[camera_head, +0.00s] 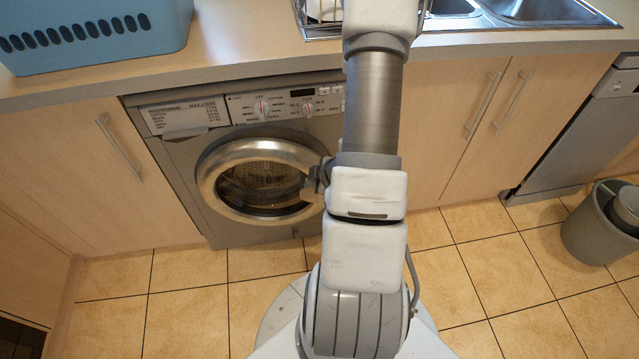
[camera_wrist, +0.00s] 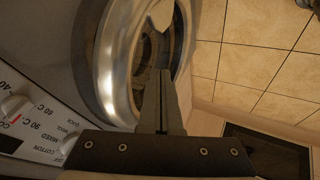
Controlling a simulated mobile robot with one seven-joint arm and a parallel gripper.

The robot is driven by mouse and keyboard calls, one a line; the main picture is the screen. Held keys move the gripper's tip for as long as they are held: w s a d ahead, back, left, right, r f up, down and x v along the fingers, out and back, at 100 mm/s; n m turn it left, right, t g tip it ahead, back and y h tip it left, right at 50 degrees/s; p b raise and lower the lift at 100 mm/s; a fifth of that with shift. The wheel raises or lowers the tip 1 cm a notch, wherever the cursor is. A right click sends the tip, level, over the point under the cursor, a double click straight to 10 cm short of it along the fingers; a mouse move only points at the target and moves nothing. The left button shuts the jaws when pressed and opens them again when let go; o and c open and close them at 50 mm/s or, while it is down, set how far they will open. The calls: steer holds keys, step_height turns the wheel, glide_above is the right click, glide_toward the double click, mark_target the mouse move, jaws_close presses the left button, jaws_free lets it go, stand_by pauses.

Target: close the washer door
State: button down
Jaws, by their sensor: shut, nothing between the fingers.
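The washer (camera_head: 285,112) is a grey front-loader under the counter. Its round door (camera_head: 262,212) has a broad shiny metal ring and dark glass. The door is at or close to the washer's front; I cannot tell whether it is latched. My gripper (camera_head: 313,187) is at the door's right rim, partly hidden by my arm. In the wrist view, the shut, empty fingers (camera_wrist: 161,78) overlap the door ring (camera_wrist: 116,60); contact is unclear. The dial panel (camera_wrist: 35,125) is at lower left there.
A blue basket (camera_head: 95,35) stands on the counter (camera_head: 240,40), with a sink (camera_head: 550,10) at the right. Wooden cabinets flank the washer. A grey bin (camera_head: 590,235) stands at far right. The tiled floor (camera_head: 190,285) before the washer is clear at left.

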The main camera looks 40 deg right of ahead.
steer(key=w, duration=0.1)
steer(key=w+d+f, duration=0.1)
steer(key=w+d, duration=0.1)
steer(key=w, duration=0.1)
steer(key=shift+w+d+f, duration=0.1)
steer(key=shift+d+f, duration=0.1)
steer(key=shift+d, duration=0.05)
